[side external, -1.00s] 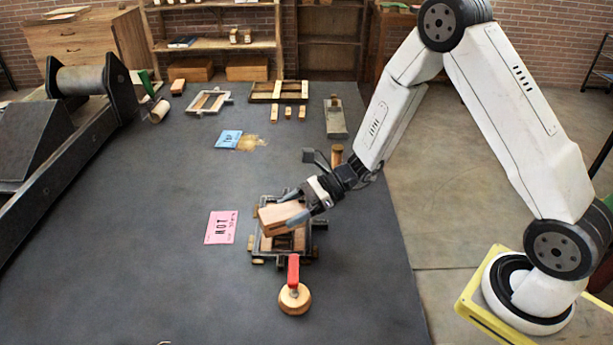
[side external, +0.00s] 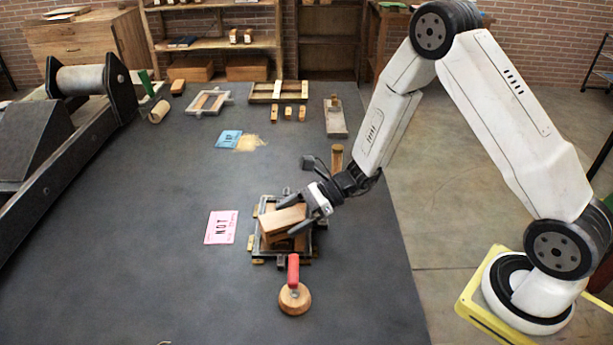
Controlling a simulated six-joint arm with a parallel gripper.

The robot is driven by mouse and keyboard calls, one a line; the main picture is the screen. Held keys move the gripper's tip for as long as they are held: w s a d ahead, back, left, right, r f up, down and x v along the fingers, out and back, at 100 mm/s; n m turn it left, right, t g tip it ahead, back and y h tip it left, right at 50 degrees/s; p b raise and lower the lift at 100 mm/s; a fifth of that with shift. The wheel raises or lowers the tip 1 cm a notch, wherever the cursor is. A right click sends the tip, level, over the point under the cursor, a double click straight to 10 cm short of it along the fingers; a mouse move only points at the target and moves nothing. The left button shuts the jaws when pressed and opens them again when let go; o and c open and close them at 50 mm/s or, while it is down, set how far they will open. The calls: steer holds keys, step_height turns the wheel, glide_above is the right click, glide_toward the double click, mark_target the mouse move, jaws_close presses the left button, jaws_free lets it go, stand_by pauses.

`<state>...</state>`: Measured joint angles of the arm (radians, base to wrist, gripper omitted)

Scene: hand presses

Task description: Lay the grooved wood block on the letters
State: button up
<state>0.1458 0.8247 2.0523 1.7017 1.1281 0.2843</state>
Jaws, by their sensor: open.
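The grooved wood block (side external: 283,217) is a light brown block in the middle of the side external view. It sits tilted within the dark frame of the small press (side external: 254,240), with its upper face sloping. My gripper (side external: 301,215) is at the block's right side with its jaws open, one finger near the far side and one near the front. Whether a finger still touches the block I cannot tell. The letters are hidden under the block.
A red-handled round wooden tool (side external: 294,298) stands just in front of the press. A pink card (side external: 221,227) lies to the left. Frames and small blocks lie at the back. The table's left front is clear.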

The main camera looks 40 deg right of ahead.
steer(key=shift+r, duration=0.1)
steer(key=shift+s+d+r, duration=0.15)
steer(key=shift+d+r, duration=0.1)
steer(key=shift+d, duration=0.25)
steer(key=v, duration=1)
steer(key=shift+s+d+r, duration=0.15)
steer(key=shift+d+r, duration=0.05)
steer(key=shift+d, duration=0.1)
steer(key=s+r+n+g+h, duration=0.1)
steer(key=s+n+h, duration=0.4)
steer(key=n, duration=0.6)
steer(key=s+r+n+g+h, duration=0.1)
steer(key=s+n+h, duration=0.4)
steer(key=n, duration=0.6)
steer(key=h, duration=0.2)
steer(key=shift+s+a+r+n+g+h, duration=0.15)
steer(key=shift+a+n+g+h, duration=0.15)
steer(key=shift+g, duration=0.1)
